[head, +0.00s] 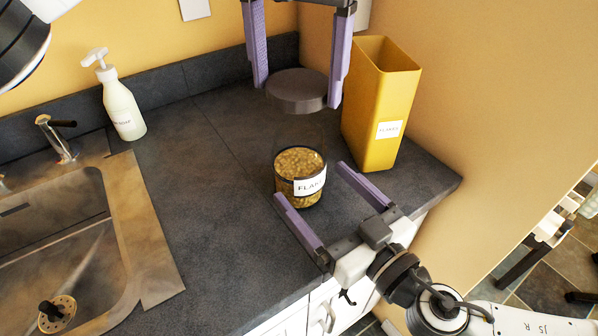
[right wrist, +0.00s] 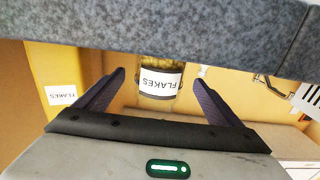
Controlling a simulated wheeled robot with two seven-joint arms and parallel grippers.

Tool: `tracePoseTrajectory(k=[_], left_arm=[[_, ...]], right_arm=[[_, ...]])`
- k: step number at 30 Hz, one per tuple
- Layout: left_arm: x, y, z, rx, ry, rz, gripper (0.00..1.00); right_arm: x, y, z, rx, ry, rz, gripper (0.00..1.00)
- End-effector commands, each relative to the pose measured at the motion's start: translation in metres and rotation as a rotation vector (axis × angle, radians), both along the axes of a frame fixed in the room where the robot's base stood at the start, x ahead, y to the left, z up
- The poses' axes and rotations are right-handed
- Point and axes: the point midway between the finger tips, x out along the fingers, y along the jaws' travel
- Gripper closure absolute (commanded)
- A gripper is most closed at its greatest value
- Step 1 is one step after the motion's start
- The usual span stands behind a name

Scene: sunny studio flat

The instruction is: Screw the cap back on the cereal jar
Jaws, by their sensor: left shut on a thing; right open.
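The cereal jar (head: 287,165), clear with flakes inside and a white FLAKES label, stands upright on the counter. It also shows upside down in the right wrist view (right wrist: 157,98). My left gripper (head: 297,95) is shut on the round dark grey-brown cap (head: 297,86), holding it level above the flakes. The clear upper part of the jar is faint, so I cannot tell whether the cap touches the rim. My right gripper (head: 311,180) is open at the jar's near side, fingertips pointing towards it. In the right wrist view, the jar appears between the open fingers (right wrist: 158,80).
A tall yellow container (head: 365,115) labelled FLAKES stands close behind and right of the jar. A white soap bottle (head: 123,105) and a sink (head: 60,235) are at the left. The dark counter (head: 205,190) is clear between sink and jar.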

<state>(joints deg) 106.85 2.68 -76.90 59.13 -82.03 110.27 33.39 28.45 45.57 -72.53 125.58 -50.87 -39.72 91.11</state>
Motion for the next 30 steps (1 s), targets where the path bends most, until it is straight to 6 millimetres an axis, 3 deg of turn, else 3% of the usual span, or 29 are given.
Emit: tracePoseTrajectory(k=[3, 9, 22, 30], left_arm=[[0.0, 0.0, 0.0, 0.0, 0.0, 0.0, 0.44], [0.0, 0.0, 0.0, 0.0, 0.0, 0.0, 0.44], [0.0, 0.0, 0.0, 0.0, 0.0, 0.0, 0.44], [0.0, 0.0, 0.0, 0.0, 0.0, 0.0, 0.44]], right_arm=[[0.019, 0.013, 0.001, 0.0, -0.004, 0.0, 0.11], [0.038, 0.026, 0.0, 0.001, -0.001, 0.001, 0.11], [0.045, 0.03, -0.001, 0.0, 0.001, 0.0, 0.11], [0.045, 0.03, -0.001, 0.0, 0.001, 0.0, 0.55]])
